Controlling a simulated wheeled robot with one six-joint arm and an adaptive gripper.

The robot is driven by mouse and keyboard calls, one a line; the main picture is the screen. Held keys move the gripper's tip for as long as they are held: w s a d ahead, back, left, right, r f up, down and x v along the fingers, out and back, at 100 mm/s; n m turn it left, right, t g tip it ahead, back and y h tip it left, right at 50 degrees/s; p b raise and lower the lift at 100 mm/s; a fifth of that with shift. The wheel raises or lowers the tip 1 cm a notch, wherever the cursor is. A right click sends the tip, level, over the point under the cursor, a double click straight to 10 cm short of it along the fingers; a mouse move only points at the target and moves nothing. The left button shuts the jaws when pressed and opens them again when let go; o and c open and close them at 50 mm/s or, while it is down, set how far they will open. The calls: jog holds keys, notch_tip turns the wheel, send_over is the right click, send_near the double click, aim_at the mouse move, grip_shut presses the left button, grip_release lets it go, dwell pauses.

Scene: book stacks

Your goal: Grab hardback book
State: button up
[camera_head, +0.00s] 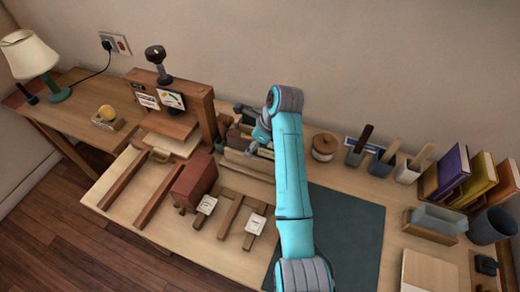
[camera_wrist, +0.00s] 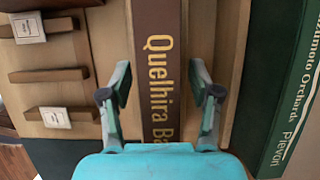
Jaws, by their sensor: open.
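A brown hardback book (camera_wrist: 157,40) stands spine toward the wrist camera, with yellow lettering that reads "Quelhira Ba" before my gripper body cuts it off. My gripper (camera_wrist: 160,82) is open, one finger on each side of this spine, with visible gaps. I cannot tell how far the fingertips are from it in depth. In the head view my gripper (camera_head: 255,147) is over the upright row of books on the table, and the arm hides part of that row.
A green book (camera_wrist: 292,90) stands to the right in the wrist view. Small wooden stands with white tags lie to the left. In the head view a dark mat (camera_head: 355,225), a lidded jar (camera_head: 324,147) and a rack of coloured books (camera_head: 452,170) are to the right.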

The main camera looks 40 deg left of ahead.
grip_shut()
jog(key=shift+r, duration=0.1)
